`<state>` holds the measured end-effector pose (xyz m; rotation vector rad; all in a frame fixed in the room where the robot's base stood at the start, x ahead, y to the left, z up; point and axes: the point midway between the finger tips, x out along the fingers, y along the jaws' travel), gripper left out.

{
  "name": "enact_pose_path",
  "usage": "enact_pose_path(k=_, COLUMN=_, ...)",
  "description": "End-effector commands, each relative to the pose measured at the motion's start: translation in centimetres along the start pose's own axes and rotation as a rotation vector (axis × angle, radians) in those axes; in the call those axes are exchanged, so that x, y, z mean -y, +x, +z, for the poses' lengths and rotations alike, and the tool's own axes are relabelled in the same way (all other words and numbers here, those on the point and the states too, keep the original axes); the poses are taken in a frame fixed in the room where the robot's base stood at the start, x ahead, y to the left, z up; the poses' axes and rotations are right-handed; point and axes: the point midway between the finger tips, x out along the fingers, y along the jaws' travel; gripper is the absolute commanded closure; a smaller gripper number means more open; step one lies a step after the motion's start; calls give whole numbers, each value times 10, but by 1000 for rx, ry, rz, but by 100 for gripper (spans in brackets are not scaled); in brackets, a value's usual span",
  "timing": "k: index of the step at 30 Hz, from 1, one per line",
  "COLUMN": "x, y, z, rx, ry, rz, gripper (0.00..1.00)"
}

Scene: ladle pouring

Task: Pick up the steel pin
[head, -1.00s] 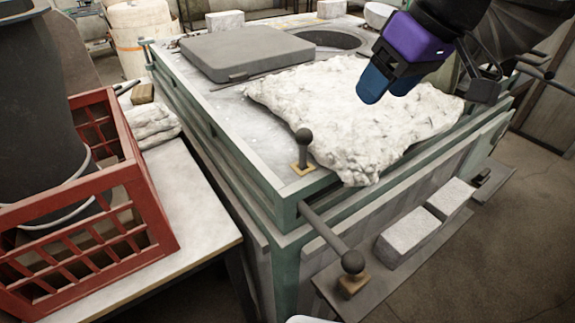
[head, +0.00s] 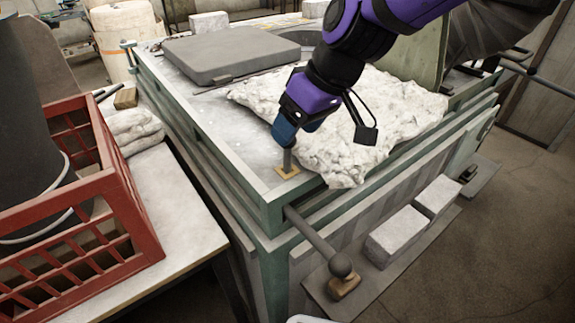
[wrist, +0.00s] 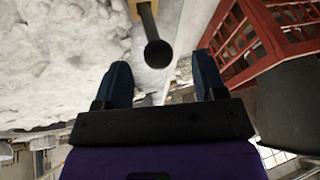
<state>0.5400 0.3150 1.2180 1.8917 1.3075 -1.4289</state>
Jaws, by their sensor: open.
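The steel pin (head: 288,160) stands upright on a small tan base at the near corner of the green-framed furnace top. In the head view its upper part is hidden behind my gripper (head: 286,138). In the wrist view the pin's dark round head (wrist: 158,54) shows just beyond my blue fingertips (wrist: 162,74), roughly in line with the gap between them. The fingers are apart with nothing held between them.
A crumpled white blanket (head: 345,125) lies right beside the pin. A grey slab (head: 235,52) lies further back. A red crate (head: 100,190) stands on the left table. A ball-ended rod (head: 315,238) sticks out below the corner.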

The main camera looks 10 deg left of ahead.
Motion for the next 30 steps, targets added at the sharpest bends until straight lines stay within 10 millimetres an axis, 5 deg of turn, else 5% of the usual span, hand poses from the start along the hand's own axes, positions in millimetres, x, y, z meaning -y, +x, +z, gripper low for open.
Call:
enact_pose_path(k=9, x=-3, y=39, z=-5, rx=1, ry=1, rz=0, gripper=35)
enact_pose_path(k=18, x=-3, y=42, z=-5, rx=0, ry=1, rz=1, gripper=35)
enact_pose_path(k=26, x=-3, y=42, z=-5, rx=0, ry=1, rz=1, gripper=95)
enact_pose_path(k=30, x=-3, y=42, z=-5, rx=0, ry=1, rz=1, gripper=100)
